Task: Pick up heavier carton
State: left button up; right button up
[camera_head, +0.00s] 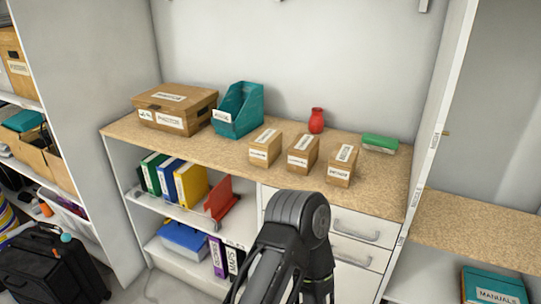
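Three small brown cartons stand in a row on the speckled wooden counter (225,153). The left carton (259,158), the middle carton (298,165) and the right carton (338,180) each have white labels on top and front, too small to read surely. They look alike in size, and their weight cannot be seen. A dark part of my arm (297,215) rises from the bottom middle, in front of the drawers and below the cartons. No gripper fingertips show, and nothing of mine visibly touches a carton.
A large lidded brown box (190,104), a teal file holder (240,108), a red vase (317,121) and a green box (380,143) stand behind or beside the cartons. A white upright panel (437,130) bounds the counter at right.

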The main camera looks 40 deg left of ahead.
aim_at(265, 148)
jog(key=i, duration=0.5)
jog(key=u, duration=1.8)
